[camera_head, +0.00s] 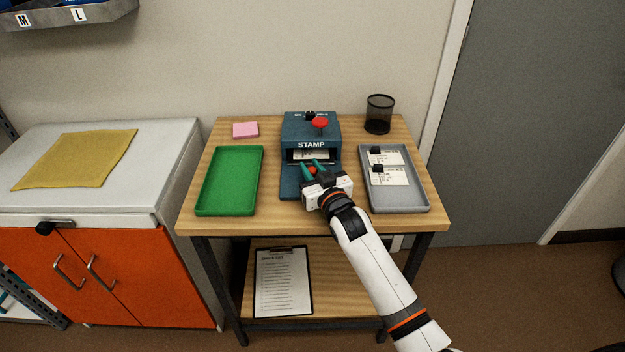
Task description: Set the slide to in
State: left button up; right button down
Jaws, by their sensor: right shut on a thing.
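The blue stamp machine (297,128), lettered STAMP, stands at the back middle of the wooden table. A white card (307,154) shows in its dark front opening. Its blue base (288,183) reaches forward toward me. My right gripper (312,169) is over this base, just in front of the opening. Its teal fingers are shut on a small red knob (312,170), which looks like the slide's handle. The gripper body hides much of the slide, so how far in it sits is hard to tell. My left gripper is not in view.
A red ball-topped lever (320,123) stands on the machine. An empty green tray (207,205) lies left; a grey tray (400,207) with labelled cards and black clips lies right. A pink pad (245,130) and black mesh cup (379,114) are behind. A clipboard (283,282) lies on the lower shelf.

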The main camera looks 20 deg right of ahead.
jog(key=shift+w+d, duration=0.15)
jog(key=shift+w, duration=0.4)
jog(key=shift+d, duration=0.1)
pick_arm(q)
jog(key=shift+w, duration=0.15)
pick_arm(e)
jog(key=shift+r, duration=0.1)
jog(key=c, duration=1.6)
grip_release()
jog(key=o, duration=0.3)
jog(key=shift+w, duration=0.1)
jog(key=shift+o, duration=0.2)
jog(key=s, duration=0.8)
jog(key=s+d, duration=0.1)
jog(key=s, duration=0.3)
jog(key=shift+d, duration=0.1)
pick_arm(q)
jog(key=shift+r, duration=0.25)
